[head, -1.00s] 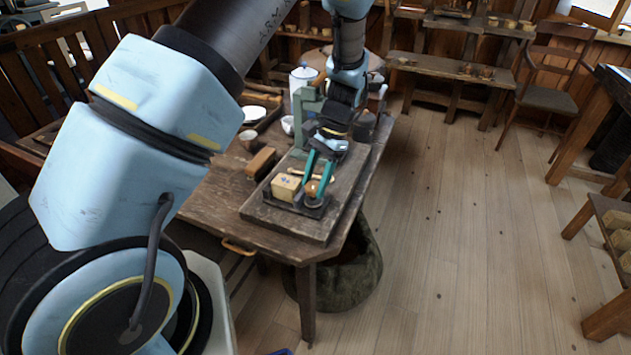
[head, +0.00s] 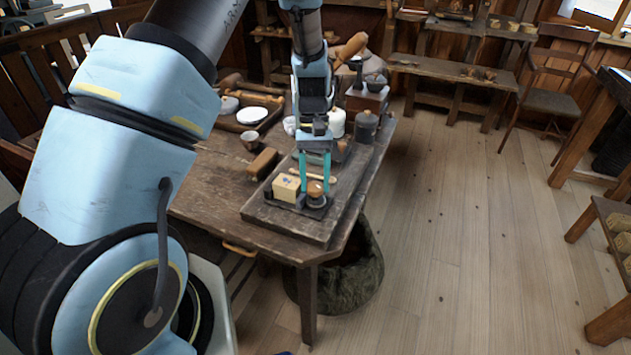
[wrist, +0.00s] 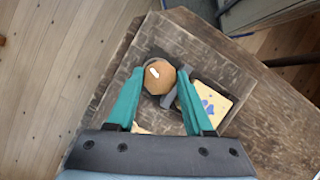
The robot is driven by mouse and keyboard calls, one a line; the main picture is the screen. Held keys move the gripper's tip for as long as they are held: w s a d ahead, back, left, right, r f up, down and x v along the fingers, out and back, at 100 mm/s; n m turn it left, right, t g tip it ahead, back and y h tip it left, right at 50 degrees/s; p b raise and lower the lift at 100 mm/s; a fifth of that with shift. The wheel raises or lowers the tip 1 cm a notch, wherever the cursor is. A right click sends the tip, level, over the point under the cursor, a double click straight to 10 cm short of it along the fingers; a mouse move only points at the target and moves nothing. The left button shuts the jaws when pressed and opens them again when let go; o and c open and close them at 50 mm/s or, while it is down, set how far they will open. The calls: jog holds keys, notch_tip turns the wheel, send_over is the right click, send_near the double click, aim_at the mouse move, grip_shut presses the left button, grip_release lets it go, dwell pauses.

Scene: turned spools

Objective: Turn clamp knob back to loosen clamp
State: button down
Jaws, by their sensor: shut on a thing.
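The clamp knob (wrist: 158,75) is a round orange-brown wooden piece with a small white mark on top. It also shows in the head view (head: 315,188), at the front of a dark board (head: 287,221). My gripper (wrist: 161,80) has its two teal fingers on either side of the knob and is shut on it. In the head view my gripper (head: 314,187) points down onto the knob. A pale yellow block (wrist: 207,105) with a blue mark sits beside the knob in the dark clamp; the head view shows the block (head: 286,187) too.
A brown wooden block (head: 262,163), a cup (head: 249,139) and a white dish (head: 251,115) stand on the table to the left. A grey lidded pot (head: 366,126) stands behind. A dark green sack (head: 350,275) is beneath the table edge.

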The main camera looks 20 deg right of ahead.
jog(key=shift+w+n+h, duration=0.1)
jog(key=shift+n+h, duration=0.4)
jog(key=shift+n, duration=0.6)
jog(key=shift+c, duration=1.5)
grip_release()
jog(key=b+v, duration=0.2)
jog(key=v, duration=0.8)
jog(key=shift+r+b, duration=0.35)
jog(key=shift+b, duration=0.05)
jog(key=shift+w+a, duration=0.15)
jog(key=shift+w, duration=0.05)
jog(key=s+a+r+t, duration=0.1)
jog(key=s+a+t, duration=0.2)
jog(key=a, duration=1)
jog(key=s+a+r+t, duration=0.1)
jog(key=s+a+t, duration=0.2)
jog(key=a, duration=1)
jog(key=shift+s+a+r+h, duration=0.25)
jog(key=shift+s+r+h, duration=0.05)
jog(key=shift+s, duration=0.3)
